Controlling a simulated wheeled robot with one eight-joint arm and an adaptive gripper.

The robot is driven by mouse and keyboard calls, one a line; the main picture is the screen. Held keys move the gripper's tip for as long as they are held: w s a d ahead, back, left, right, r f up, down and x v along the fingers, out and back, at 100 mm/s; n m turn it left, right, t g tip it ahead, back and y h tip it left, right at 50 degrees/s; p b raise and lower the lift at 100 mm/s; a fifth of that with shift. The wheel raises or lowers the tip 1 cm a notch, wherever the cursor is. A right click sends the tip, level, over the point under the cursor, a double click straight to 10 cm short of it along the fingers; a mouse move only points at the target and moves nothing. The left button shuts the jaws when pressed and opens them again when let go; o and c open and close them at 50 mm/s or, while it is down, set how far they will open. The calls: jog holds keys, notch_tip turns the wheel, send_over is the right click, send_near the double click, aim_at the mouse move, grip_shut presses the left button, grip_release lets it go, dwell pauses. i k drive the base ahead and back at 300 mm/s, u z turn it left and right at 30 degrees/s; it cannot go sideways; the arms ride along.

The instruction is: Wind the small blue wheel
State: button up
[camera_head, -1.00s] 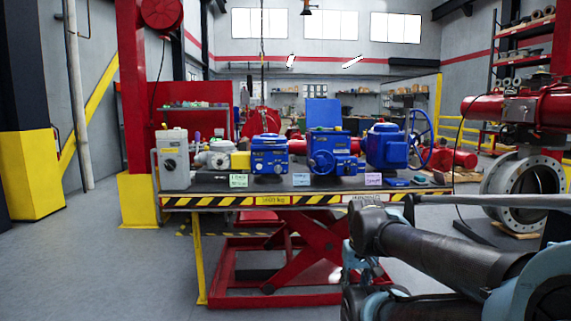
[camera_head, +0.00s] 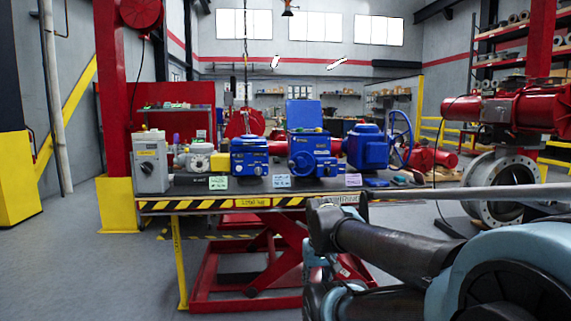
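The blue valve actuators stand in a row on a lift table (camera_head: 240,203) ahead of me. The middle actuator (camera_head: 318,143) has a small blue wheel (camera_head: 301,163) on its front left side. A larger blue spoked wheel (camera_head: 401,138) is on the right actuator (camera_head: 366,148). A smaller blue actuator (camera_head: 249,157) stands to the left. My dark arm links fill the lower right, in front of the table's right part. My gripper cannot be made out, and nothing is seen touching the small wheel.
A grey box (camera_head: 150,162) stands at the table's left end. Red post (camera_head: 120,90) with yellow base is at left. A red pipe assembly (camera_head: 500,112) with a grey flange (camera_head: 497,190) stands at right. Floor left of the table is clear.

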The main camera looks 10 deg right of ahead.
aim_at(301, 163)
jog(key=i, duration=0.9)
jog(key=z, duration=0.05)
